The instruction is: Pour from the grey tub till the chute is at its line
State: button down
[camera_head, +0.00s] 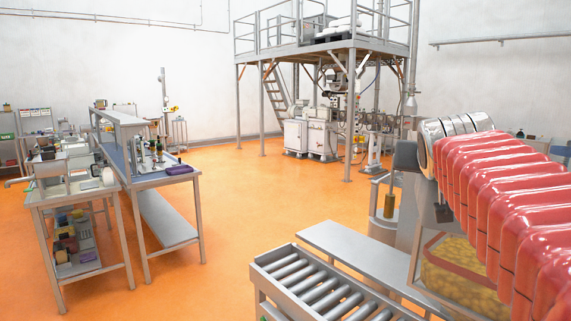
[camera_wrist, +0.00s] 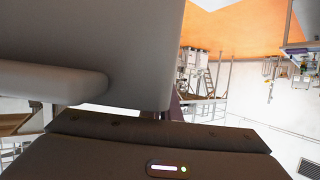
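In the wrist view, a large smooth grey body, which I take for the grey tub (camera_wrist: 130,45), fills the upper left close to the camera, with a thick rounded grey bar across it. My gripper (camera_wrist: 165,115) lies against it and appears shut on it; the fingertips are hidden. The room appears upside down there, so my wrist is turned over. In the head view, the chute (camera_head: 460,278) at the lower right has a window with yellow pellets behind it and a red band across. My red ribbed arm covers its upper part. The tub's mouth and any stream are hidden.
A roller conveyor (camera_head: 315,285) and a grey bench (camera_head: 375,262) stand in front of the chute. Cluttered workbenches (camera_head: 165,178) are at the left. A raised steel platform (camera_head: 330,45) with machinery stands at the back. Orange floor (camera_head: 250,200) is open in the middle.

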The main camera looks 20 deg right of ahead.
jog(key=shift+s+d+r+m+t+y, duration=0.2)
jog(key=shift+r+m, duration=0.25)
jog(key=shift+r, duration=0.3)
jog(key=shift+d+r+m+t+y, duration=0.15)
jog(key=shift+r+m+y, duration=0.2)
jog(key=shift+r, duration=0.4)
jog(key=shift+s+r+m+t+y, duration=0.15)
jog(key=shift+r+m, duration=0.35)
jog(key=shift+r, duration=0.25)
